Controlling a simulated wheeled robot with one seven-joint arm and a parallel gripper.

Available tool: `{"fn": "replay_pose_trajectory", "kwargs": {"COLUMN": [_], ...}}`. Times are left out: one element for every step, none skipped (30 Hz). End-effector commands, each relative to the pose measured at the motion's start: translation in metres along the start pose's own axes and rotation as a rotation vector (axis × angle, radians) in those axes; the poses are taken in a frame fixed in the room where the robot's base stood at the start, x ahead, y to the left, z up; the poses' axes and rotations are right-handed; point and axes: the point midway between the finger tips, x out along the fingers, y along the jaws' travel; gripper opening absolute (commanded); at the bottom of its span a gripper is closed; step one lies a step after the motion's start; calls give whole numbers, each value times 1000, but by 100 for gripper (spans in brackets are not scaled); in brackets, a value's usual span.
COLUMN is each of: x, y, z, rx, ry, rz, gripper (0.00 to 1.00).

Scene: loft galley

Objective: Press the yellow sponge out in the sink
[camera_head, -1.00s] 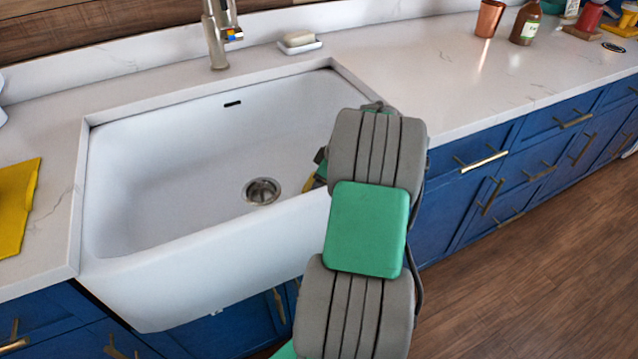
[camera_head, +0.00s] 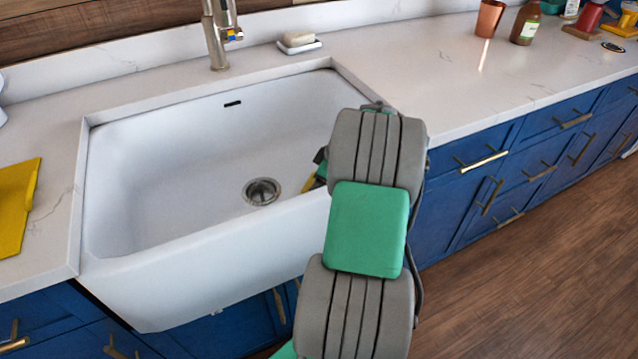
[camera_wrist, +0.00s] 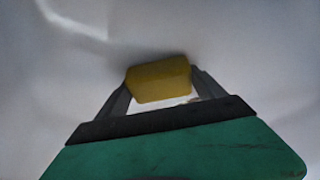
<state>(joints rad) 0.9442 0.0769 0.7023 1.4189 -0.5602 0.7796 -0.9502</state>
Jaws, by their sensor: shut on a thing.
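The yellow sponge (camera_wrist: 158,82) is between the two fingers of my gripper (camera_wrist: 160,84) in the wrist view. The fingers are shut on its two sides. White sink surface fills the view behind it, and a dark shadow lies around the sponge's far edge. I cannot tell whether the sponge touches the sink. In the head view, the white sink (camera_head: 160,165) is empty apart from my gripper and sponge at its right side. Only a sliver of the sponge (camera_head: 309,184) shows there, right of the drain (camera_head: 262,191). My arm hides the rest.
A steel faucet (camera_head: 216,40) stands behind the sink. A soap bar (camera_head: 298,39) sits on a white dish to its right. A yellow cloth (camera_head: 15,205) lies on the left counter. A copper cup (camera_head: 490,18) and brown bottle (camera_head: 526,24) stand at the back right.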

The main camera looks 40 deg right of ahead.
Motion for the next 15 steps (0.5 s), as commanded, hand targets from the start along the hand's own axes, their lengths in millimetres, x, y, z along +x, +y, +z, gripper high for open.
{"fn": "replay_pose_trajectory", "kwargs": {"x": [6,6,6,5,4,2,0,-3,-8,-11,-14,-18,-21,-24,-27], "y": [-4,-5,-5,-5,-5,-5,-5,-5,-4,-4,-4,-4,-3,-3,-3], "z": [5,5,5,4,4,3,2,1,-1,-3,-4,-6,-7,-9,-10], "rx": [7,8,7,7,7,7,7,7,7,6,6,5,5,5,4], "ry": [-6,-6,-6,-6,-6,-6,-6,-6,-6,-6,-5,-5,-4,-4,-4], "rz": [-14,-14,-15,-15,-15,-15,-15,-15,-14,-13,-12,-11,-11,-10,-9], "gripper": [41,41,41,41,41,41,41,41,41,41,41,41,41,41,41]}}
